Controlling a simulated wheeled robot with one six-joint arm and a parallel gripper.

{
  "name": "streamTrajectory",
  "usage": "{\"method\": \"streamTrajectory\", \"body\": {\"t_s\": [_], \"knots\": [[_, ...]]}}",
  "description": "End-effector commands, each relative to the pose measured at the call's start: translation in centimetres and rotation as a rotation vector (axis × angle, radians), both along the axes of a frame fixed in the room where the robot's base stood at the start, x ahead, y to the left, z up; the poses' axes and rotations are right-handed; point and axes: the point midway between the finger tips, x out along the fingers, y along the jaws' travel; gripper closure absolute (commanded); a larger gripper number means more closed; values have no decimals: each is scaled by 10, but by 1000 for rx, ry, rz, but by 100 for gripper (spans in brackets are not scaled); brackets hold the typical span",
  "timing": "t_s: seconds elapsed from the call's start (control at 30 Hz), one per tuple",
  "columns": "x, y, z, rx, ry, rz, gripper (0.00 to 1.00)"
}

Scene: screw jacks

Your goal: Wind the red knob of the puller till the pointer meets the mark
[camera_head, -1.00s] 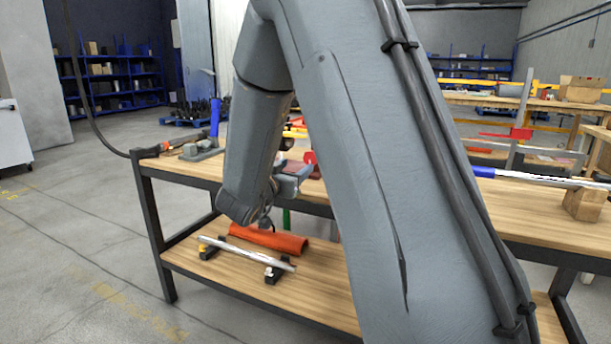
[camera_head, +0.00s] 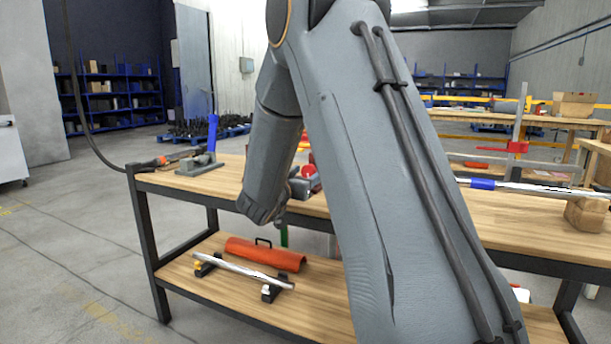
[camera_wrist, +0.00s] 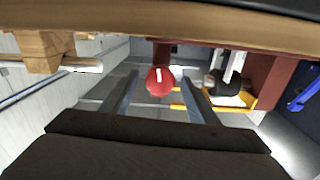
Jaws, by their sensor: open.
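The red knob (camera_wrist: 160,81) of the puller, with a short white line on its face, shows in the wrist view between the far ends of my gripper's fingers. It is also a red spot in the head view (camera_head: 308,171), by the table's back part. My gripper (camera_wrist: 159,84) is open, a finger on each side of the knob with gaps; I cannot tell how deep the knob sits between them. A dark red body (camera_wrist: 276,82) stands to the right in the wrist view, near a black round part (camera_wrist: 224,84). I cannot make out pointer or mark. My arm hides much of the puller in the head view.
The wooden workbench (camera_head: 400,213) runs across the view. A blue-handled tool (camera_head: 212,134) stands at its left end; a blue-banded bar (camera_head: 530,187) rests on a wood block (camera_head: 586,213) at right. An orange cover (camera_head: 265,254) and a rod lie on the lower shelf.

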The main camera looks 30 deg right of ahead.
Motion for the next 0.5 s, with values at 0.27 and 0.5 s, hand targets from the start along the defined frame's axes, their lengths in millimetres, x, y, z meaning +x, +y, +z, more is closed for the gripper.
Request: {"method": "streamTrajectory", "body": {"t_s": [0.27, 0.5], "knots": [[0, 0, 0, 0, 0, 0, 81], [0, 0, 0, 34, -42, 0, 87]]}}
